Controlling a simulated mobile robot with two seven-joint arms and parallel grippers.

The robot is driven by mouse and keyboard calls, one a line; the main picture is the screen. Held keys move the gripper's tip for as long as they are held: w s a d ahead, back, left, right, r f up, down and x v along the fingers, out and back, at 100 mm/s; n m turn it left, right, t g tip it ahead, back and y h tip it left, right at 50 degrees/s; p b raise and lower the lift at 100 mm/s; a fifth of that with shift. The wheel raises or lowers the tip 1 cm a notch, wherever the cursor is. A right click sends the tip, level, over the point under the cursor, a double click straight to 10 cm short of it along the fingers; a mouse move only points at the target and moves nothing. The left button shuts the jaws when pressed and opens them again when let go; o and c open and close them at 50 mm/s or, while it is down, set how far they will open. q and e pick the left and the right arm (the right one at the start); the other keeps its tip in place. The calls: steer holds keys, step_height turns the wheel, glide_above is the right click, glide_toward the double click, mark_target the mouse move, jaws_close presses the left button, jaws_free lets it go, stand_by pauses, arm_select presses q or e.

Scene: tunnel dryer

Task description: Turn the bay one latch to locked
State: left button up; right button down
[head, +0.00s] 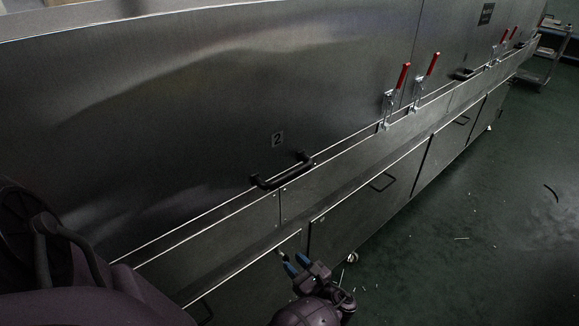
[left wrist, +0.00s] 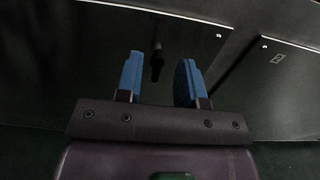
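Red-handled toggle latches stand upright along the dryer's long ledge. A nearer pair, a left latch (head: 394,95) and a right latch (head: 424,80), is right of centre in the head view; smaller ones (head: 499,46) stand farther back. No label shows which belongs to bay one. My left gripper (head: 291,265) is low in the head view, beside the lower cabinet front and well away from the latches. In the left wrist view its blue fingers (left wrist: 158,80) are apart with nothing held; a dark handle-like part (left wrist: 157,62) shows beyond the gap. My right gripper is not in view.
The steel dryer wall (head: 180,110) carries a "2" plate (head: 277,140) above a black bar handle (head: 282,171). Lower doors have dark pulls (head: 383,181). Green floor (head: 470,240) at right is mostly open, with small scraps. A cart (head: 548,55) stands far right.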

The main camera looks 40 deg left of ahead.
arm_select(q)
steer(key=shift+w+a, duration=0.1)
steer(key=shift+a, duration=1.3)
jaws_close()
